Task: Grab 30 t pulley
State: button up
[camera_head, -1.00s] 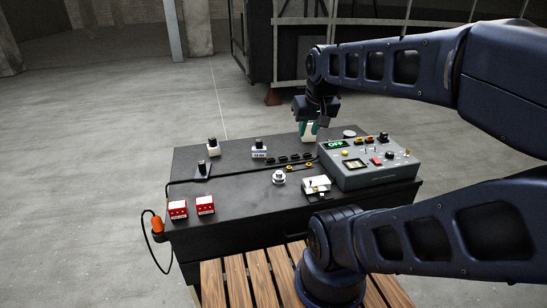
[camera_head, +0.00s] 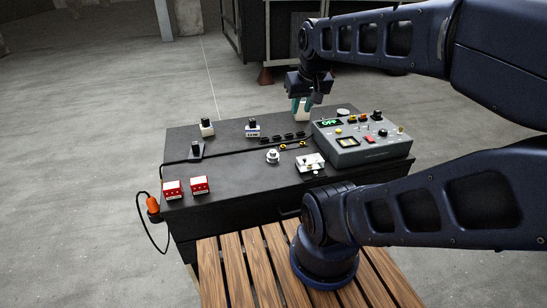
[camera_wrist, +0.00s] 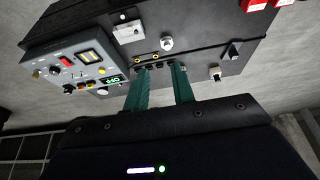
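A small silver round part (camera_head: 272,156), which looks like a pulley, stands near the middle of the black bench top (camera_head: 230,172). It also shows in the wrist view (camera_wrist: 167,43), ahead of my fingertips. No tooth count is readable, so I cannot tell whether it is the 30 t pulley. A flat pale disc (camera_head: 343,112) lies behind the grey control box. My gripper (camera_wrist: 160,68) has two teal fingers apart with nothing held between them. In the head view my gripper (camera_head: 302,110) hangs at the bench's back edge, left of the box.
The grey control box (camera_head: 362,142) with a green display fills the bench's right side. White blocks with black knobs (camera_head: 207,128) (camera_head: 253,128), two red boxes (camera_head: 200,185) and a white fixture (camera_head: 311,162) stand around. A dark cable crosses the top. The front middle is clear.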

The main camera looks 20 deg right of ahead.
jog(key=o, duration=1.1)
jog(key=shift+c, duration=0.2)
jog(key=shift+w, duration=0.1)
jog(key=n+g, duration=0.5)
jog(key=n, duration=0.6)
send_over(273, 151)
notch_tip(273, 151, down, 23)
jog(key=shift+a+f, duration=0.3)
jog(key=shift+f, duration=0.1)
notch_tip(273, 151, down, 5)
jog(key=shift+r, duration=0.1)
jog(key=shift+d+f, duration=0.15)
jog(key=shift+f, duration=1.25)
jog(key=shift+d+f, duration=0.15)
jog(key=shift+f, duration=1.25)
